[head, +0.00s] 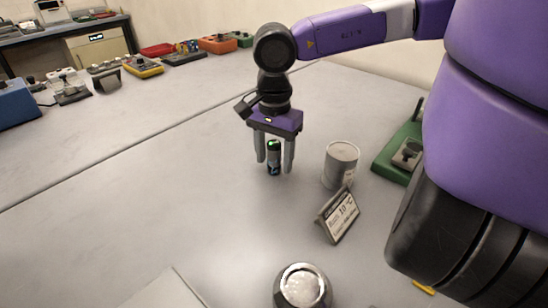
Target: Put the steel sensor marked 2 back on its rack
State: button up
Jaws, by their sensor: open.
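My gripper (274,164) points down above the grey table, its two fingers apart. A small dark cylinder with a green top (274,158) stands upright between the fingers; I cannot see whether either finger touches it. A grey cylinder (341,164) stands upright to the right of my gripper. A faceted steel piece with a pale, bright top (302,287) is at the bottom edge, partly cut off. No mark 2 is readable, so I cannot tell which thing is the sensor. I cannot make out a rack for certain.
A tilted sign (338,214) stands just in front of the grey cylinder. A green-based device (398,152) is at the right, partly behind my arm. Several instruments, including a yellow one (144,67), line the back left. The table's left middle is clear.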

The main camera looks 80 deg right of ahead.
grip_shut()
notch_tip(320, 180, up, 20)
jog(key=p, duration=1.2)
jog(key=shift+p, duration=0.3)
